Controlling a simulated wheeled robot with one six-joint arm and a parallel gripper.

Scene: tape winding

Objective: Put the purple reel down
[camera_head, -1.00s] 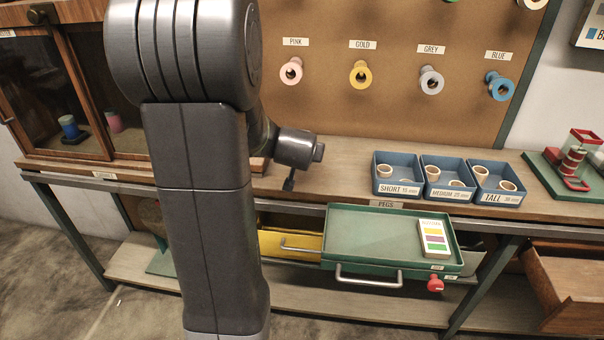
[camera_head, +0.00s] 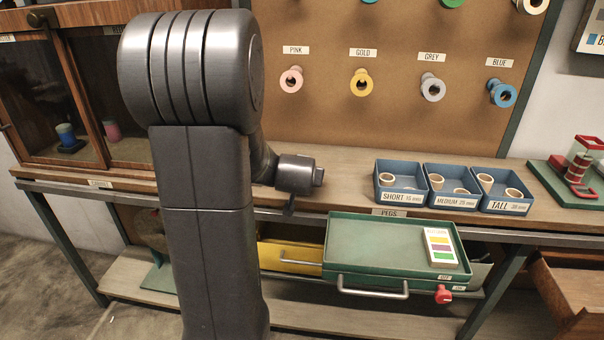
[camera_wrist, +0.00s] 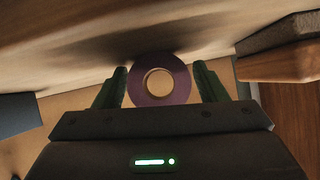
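The purple reel (camera_wrist: 136,88) shows in the wrist view as a ring with a pale core, its round face toward the camera. The two green fingers of my gripper (camera_wrist: 159,80) stand close on either side of it and appear shut on it. The wooden bench top (camera_wrist: 60,45) fills the upper part of that view, with a dark shadow near the reel. I cannot tell whether the reel touches the bench. In the head view my arm hides the reel and the fingers.
Blue peg bins (camera_head: 400,202) stand on the bench to the right. A green tray drawer (camera_head: 385,260) juts out below with a colour card. A glass-fronted cabinet (camera_head: 92,172) stands at the left. Pegs labelled pink, gold, grey and blue line the board behind.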

